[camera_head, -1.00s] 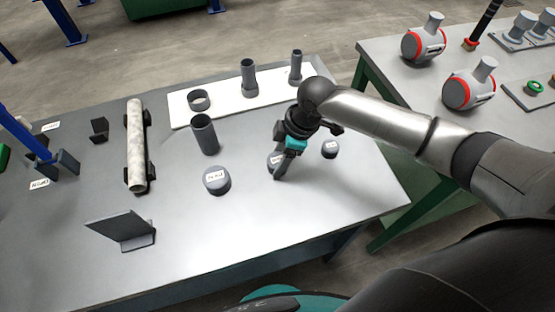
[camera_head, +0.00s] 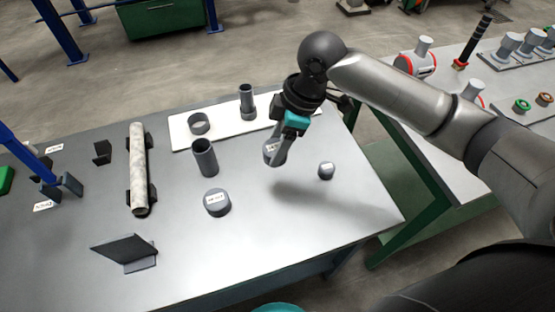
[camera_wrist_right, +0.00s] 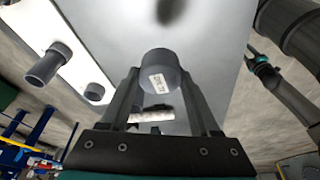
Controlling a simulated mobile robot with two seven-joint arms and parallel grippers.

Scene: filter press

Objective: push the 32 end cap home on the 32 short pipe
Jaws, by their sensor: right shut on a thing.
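My right gripper (camera_head: 276,156) is shut on a grey end cap (camera_head: 269,150) and holds it above the table. The cap also shows between the fingers in the right wrist view (camera_wrist_right: 160,76), with a white label whose number I cannot read surely. A slim grey pipe (camera_head: 246,98) stands upright in a wider base on the white board, left of the gripper and apart from it. A wider open pipe (camera_head: 205,158) stands on the bare table. I cannot tell by sight which pipe is the 32 short pipe.
A large labelled cap (camera_head: 217,203) and a small cap (camera_head: 326,171) sit on the table (camera_head: 260,240). A grey ring (camera_head: 200,125) lies on the white board (camera_head: 182,136). A long mottled pipe (camera_head: 138,170) lies in holders at left. The table's front middle is clear.

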